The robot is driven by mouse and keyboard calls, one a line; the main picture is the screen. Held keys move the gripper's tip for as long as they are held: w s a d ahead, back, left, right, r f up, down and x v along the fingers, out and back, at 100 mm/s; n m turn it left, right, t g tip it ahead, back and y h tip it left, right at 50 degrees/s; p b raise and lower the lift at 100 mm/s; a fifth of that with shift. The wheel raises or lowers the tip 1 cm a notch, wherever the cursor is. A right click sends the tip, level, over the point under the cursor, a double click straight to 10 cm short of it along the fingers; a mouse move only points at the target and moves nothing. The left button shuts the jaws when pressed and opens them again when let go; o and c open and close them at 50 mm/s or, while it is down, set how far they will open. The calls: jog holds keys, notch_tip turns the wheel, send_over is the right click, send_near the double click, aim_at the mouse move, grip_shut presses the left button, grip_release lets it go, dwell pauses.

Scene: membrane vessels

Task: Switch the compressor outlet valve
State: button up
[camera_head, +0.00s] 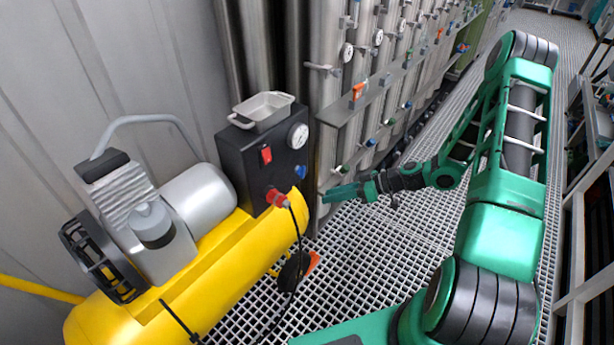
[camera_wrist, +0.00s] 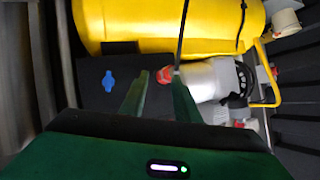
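The compressor has a yellow tank (camera_head: 230,270) and a black control box (camera_head: 240,165). The box carries a blue knob (camera_head: 300,171), a red fitting (camera_head: 277,198) with a black hose, a red switch (camera_head: 266,154) and a round gauge (camera_head: 299,136). I cannot tell for sure which part is the outlet valve. My gripper (camera_head: 328,195) is to the right of the box, apart from it. In the wrist view my gripper (camera_wrist: 158,98) has its two green fingers apart, with nothing between them. The blue knob (camera_wrist: 110,82) is left of the fingers; the red fitting (camera_wrist: 165,74) is beyond their gap.
A metal tray (camera_head: 262,110) sits on top of the box. Steel vessels (camera_head: 340,85) with gauges and small valves stand behind my gripper. The black hose (camera_head: 296,235) hangs below the red fitting.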

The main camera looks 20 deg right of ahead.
jog(key=w+f+m+t+y, duration=0.1)
jog(key=w+f+t, duration=0.1)
jog(key=w+t, duration=0.2)
jog(key=m+t+h, duration=0.2)
jog(key=m+t, duration=0.1)
jog(key=t, duration=0.2)
send_near(302, 172)
jog(key=x, duration=0.7)
jog(key=shift+w, duration=0.35)
jog(key=shift+d+f, duration=0.15)
